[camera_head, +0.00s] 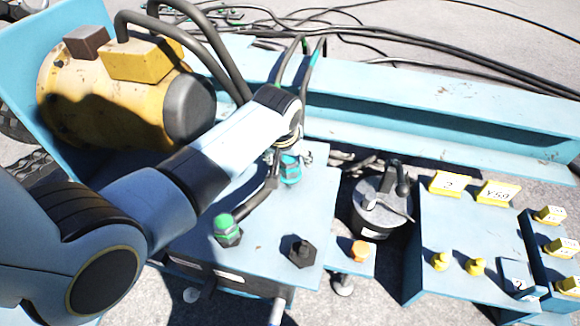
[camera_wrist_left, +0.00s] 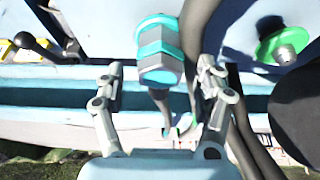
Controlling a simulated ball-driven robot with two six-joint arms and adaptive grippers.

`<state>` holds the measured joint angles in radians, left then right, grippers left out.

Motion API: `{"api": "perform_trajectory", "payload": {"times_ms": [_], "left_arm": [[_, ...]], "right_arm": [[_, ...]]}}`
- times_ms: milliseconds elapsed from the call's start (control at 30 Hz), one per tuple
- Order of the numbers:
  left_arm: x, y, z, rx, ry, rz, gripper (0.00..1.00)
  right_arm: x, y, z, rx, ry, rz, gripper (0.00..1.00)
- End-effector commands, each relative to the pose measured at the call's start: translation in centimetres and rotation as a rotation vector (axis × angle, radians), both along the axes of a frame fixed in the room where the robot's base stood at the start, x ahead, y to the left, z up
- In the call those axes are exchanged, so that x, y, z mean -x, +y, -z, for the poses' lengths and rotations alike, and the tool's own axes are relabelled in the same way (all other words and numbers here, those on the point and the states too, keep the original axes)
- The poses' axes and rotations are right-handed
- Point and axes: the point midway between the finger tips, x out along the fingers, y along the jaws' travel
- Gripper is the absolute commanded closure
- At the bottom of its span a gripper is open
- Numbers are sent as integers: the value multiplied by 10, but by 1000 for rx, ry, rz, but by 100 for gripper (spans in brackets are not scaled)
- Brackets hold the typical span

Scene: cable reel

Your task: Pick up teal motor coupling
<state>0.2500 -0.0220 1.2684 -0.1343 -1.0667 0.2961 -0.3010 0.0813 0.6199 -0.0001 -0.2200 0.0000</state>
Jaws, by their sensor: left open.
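The teal motor coupling (camera_head: 291,170) stands on the light blue plate, just beyond my left wrist in the head view. In the left wrist view the coupling (camera_wrist_left: 160,52), teal and grey with a banded top, appears between the two fingertips. My left gripper (camera_wrist_left: 160,68) is open, with one finger to each side of the coupling; I see no clear contact. In the head view my left gripper (camera_head: 280,158) is small and partly hidden by its own wrist. My right gripper is not in view.
A green coupling (camera_head: 228,230), a black hex part (camera_head: 302,252) and an orange knob (camera_head: 360,250) sit nearby. A yellow motor (camera_head: 100,95) with thick black cables stands at left. A grey round canister (camera_head: 380,210) and a panel with yellow knobs (camera_head: 440,260) lie right.

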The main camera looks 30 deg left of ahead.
Motion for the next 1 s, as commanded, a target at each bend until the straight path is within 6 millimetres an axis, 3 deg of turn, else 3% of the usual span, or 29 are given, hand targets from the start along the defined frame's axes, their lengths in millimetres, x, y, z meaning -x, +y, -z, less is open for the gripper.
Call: {"api": "perform_trajectory", "payload": {"times_ms": [100, 300, 800, 1000], "left_arm": [[-4, 1, 9, 0, -1, 0, 29], [-4, 1, 8, 0, -2, 0, 29], [-4, 1, 8, -1, -2, 0, 93], [-5, 1, 7, 0, -3, 0, 95]], "right_arm": [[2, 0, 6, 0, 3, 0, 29], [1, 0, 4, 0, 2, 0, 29], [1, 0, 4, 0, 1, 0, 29], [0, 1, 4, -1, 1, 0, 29]]}}
